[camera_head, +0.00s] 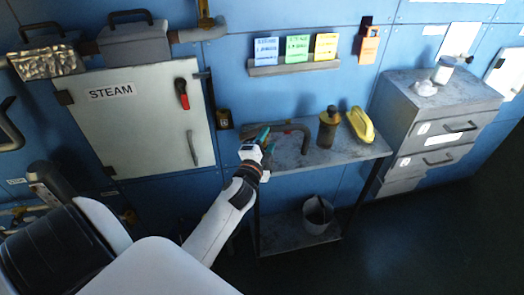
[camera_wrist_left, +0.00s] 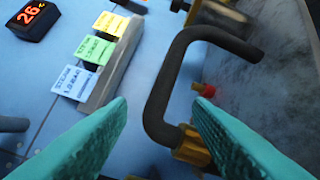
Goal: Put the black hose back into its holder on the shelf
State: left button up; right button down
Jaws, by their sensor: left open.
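The black hose (camera_head: 296,128) shows as a dark bent shape at the back left of the shelf (camera_head: 345,150). In the left wrist view the hose (camera_wrist_left: 157,95) makes a bend, with one end at a yellow fitting (camera_wrist_left: 192,150). I cannot tell whether this fitting is the holder. My left gripper (camera_head: 266,136) is over the shelf's left end, beside the hose. Its teal fingers (camera_wrist_left: 158,120) are apart, and the lower bend of the hose shows in the gap between them. I cannot tell whether they touch it. My right gripper is not in view.
A dark bottle (camera_head: 327,130) and a yellow object (camera_head: 361,125) stand on the shelf's right half. Coloured cards (camera_head: 297,48) sit on a wall ledge above. A STEAM cabinet (camera_head: 140,125) is at left, grey drawers (camera_head: 435,115) at right. A bucket (camera_head: 317,213) stands below.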

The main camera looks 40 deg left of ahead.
pick_arm(q)
jog(key=shift+v, duration=2.05)
jog(key=s+d+f+n+g+h, duration=0.25)
jog(key=s+d+f+g, duration=0.2)
jog(key=s, duration=0.35)
jog(key=s+d+f+n+g+h, duration=0.1)
jog(key=s+d+f+n+g, duration=0.2)
jog(key=s+d+g, duration=0.35)
jog(key=s+d+f+n+g+h, duration=0.2)
jog(key=s+d+f+n+g, duration=0.1)
jog(key=s, duration=0.6)
notch_tip(320, 180, down, 27)
jog(key=s+g, duration=0.1)
jog(key=s, duration=0.1)
jog(key=s+a+f+g, duration=0.1)
jog(key=s+a+f, duration=0.2)
jog(key=s+f, duration=1.2)
jog(key=shift+s, duration=0.45)
